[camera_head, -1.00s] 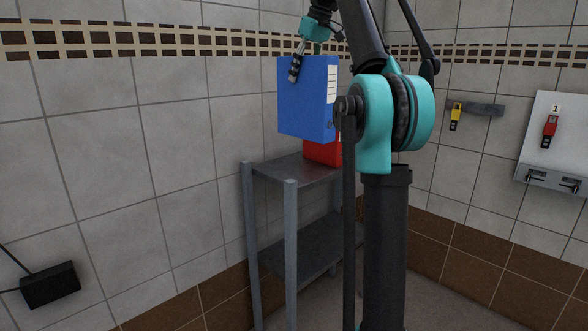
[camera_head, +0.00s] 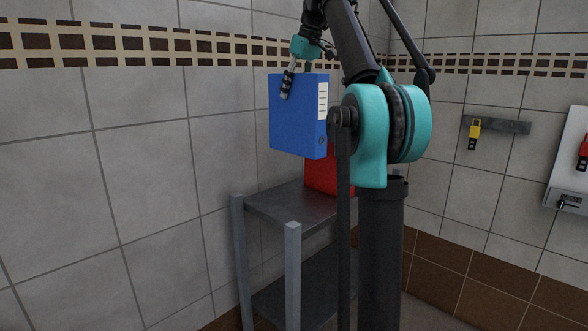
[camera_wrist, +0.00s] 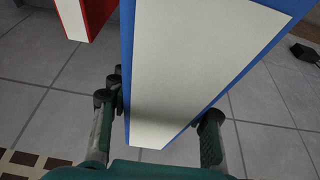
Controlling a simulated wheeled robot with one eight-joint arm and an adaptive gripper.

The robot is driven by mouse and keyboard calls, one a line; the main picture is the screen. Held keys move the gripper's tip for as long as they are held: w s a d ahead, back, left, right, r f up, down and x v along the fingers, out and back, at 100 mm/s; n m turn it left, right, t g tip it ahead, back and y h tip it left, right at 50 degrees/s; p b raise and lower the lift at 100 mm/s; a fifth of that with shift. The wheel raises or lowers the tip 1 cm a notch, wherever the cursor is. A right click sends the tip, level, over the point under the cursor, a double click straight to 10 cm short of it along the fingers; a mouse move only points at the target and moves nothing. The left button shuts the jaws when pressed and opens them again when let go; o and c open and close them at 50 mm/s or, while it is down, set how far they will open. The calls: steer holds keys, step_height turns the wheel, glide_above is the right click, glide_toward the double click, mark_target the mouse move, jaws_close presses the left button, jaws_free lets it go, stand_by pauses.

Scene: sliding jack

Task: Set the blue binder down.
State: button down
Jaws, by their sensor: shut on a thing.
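The blue binder (camera_head: 298,116) hangs upright in my gripper (camera_head: 288,84), above the grey metal shelf unit (camera_head: 268,211). My gripper is shut on its top edge. A gap seems to show between the binder's bottom and the shelf's top board. In the wrist view the blue binder (camera_wrist: 190,60), with its pale page side, stands between the two fingers of my gripper (camera_wrist: 160,135). The far side of the binder is hidden.
A red binder (camera_head: 330,172) stands on the shelf's top, behind and right of the blue one, partly hidden; it also shows in the wrist view (camera_wrist: 75,15). The top board's front left is clear. A tiled wall (camera_head: 150,180) is close behind. A yellow padlock (camera_head: 474,133) hangs at right.

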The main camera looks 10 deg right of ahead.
mark_target(305, 114)
step_height(305, 114, down, 18)
steer(key=shift+f, duration=0.15)
stand_by(0.5)
steer(key=shift+f, duration=0.1)
steer(key=c, duration=0.7)
jaws_free()
steer(key=shift+c, duration=0.2)
steer(key=v, duration=1.2)
